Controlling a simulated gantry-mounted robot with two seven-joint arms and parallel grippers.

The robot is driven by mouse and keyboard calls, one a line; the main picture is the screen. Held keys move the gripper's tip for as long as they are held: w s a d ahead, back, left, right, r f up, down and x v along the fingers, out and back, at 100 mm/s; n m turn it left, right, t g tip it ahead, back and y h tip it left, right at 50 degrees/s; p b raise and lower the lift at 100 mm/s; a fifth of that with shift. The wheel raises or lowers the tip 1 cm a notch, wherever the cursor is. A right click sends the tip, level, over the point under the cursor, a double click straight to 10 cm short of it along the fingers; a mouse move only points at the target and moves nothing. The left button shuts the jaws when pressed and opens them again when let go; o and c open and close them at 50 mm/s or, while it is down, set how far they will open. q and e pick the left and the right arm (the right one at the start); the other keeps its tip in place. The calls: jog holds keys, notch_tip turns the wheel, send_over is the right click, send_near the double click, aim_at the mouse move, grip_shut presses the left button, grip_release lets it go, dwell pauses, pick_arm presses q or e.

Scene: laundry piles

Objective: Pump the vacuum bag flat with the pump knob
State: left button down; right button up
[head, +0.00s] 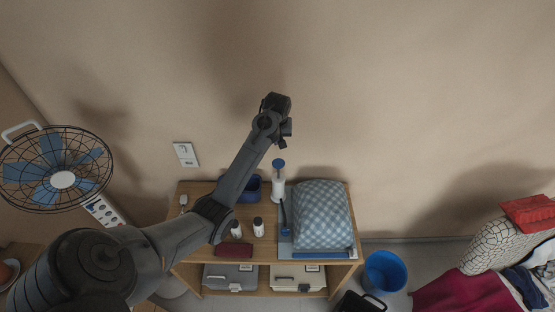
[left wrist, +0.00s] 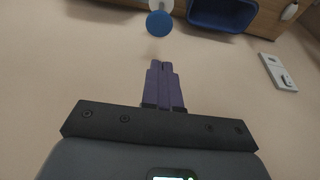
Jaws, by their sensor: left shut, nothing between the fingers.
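The vacuum bag (head: 322,214) is a puffed-up blue-and-white checked bag lying on the wooden shelf top. The white pump (head: 278,185) stands upright to its left with a round blue pump knob (head: 279,163) on top. A hose (head: 284,218) runs beside the bag. My left gripper (head: 283,145) is just above and apart from the knob, by the wall. In the left wrist view its purple fingers (left wrist: 164,68) are together and empty, and the blue knob (left wrist: 159,22) lies beyond their tips. My right gripper is not in view.
A dark blue container (head: 251,188) stands left of the pump; small bottles (head: 258,227) and a dark red item (head: 234,251) lie nearer. A fan (head: 62,180) stands at far left. A blue bin (head: 384,273) is on the floor right of the shelf.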

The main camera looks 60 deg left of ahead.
pick_arm(q)
jog(key=shift+f, duration=0.1)
jog(key=p, duration=0.2)
send_near(277, 163)
jog(key=x, duration=0.5)
jog(key=shift+w+a+f, duration=0.2)
jog(key=shift+w+a, duration=0.05)
jog(key=shift+f, duration=0.55)
notch_tip(277, 163, down, 8)
jog(key=b, duration=0.5)
jog(key=shift+r, duration=0.2)
jog(key=shift+f, duration=0.4)
